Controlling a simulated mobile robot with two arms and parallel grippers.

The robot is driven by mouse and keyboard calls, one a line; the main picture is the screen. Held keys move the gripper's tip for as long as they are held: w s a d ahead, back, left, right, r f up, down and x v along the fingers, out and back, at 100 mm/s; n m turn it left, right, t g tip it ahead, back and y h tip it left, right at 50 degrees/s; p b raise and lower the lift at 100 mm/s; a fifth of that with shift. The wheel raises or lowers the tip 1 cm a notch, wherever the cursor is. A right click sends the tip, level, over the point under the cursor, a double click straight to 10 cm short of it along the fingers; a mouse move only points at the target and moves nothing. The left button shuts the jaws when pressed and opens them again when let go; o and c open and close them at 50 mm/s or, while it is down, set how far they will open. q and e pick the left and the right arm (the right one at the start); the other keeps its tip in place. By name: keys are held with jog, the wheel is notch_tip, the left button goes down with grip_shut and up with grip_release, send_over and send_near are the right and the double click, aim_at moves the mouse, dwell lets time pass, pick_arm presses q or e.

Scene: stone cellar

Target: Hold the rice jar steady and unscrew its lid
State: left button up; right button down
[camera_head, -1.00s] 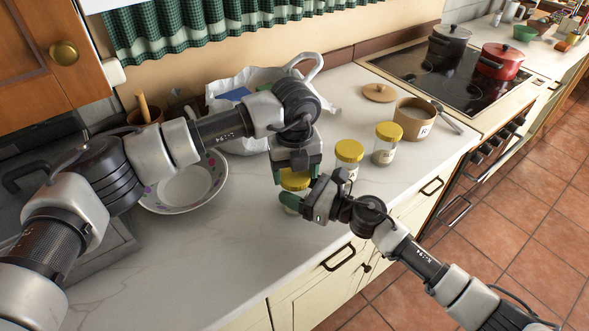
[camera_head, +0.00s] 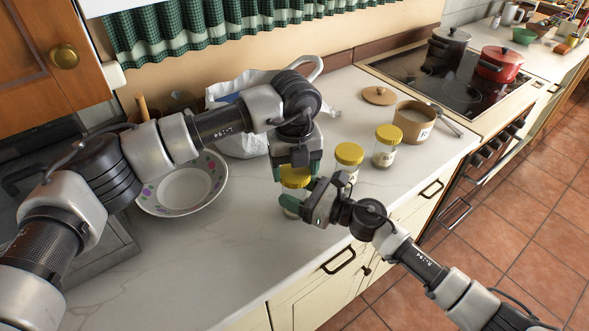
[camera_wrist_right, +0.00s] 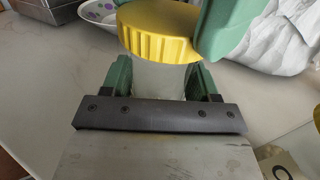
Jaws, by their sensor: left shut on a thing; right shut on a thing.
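The held jar (camera_wrist_right: 158,78) is clear glass and stands upright near the counter's front edge; its label is hidden. Its yellow lid (camera_head: 294,180) is on top of it and shows ribbed sides in the right wrist view (camera_wrist_right: 160,32). My left gripper (camera_head: 296,171) comes down from above and is shut on the lid. My right gripper (camera_head: 301,203) comes from the front right and is shut around the jar body below the lid. In the right wrist view, its green fingers flank the glass, and a left finger (camera_wrist_right: 226,25) covers the lid's right side.
Two more yellow-lidded jars stand close by to the right, one near (camera_head: 347,160) and one farther (camera_head: 387,146). An open canister (camera_head: 414,120), a flowered bowl (camera_head: 184,188) and a white bag (camera_head: 240,140) are also on the counter (camera_head: 215,255). The front left of the counter is clear.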

aim_at(294, 172)
pick_arm(q)
jog(key=shift+r, duration=0.2)
jog(key=shift+r, duration=2)
pick_arm(e)
jog(key=shift+c, duration=0.9)
grip_release()
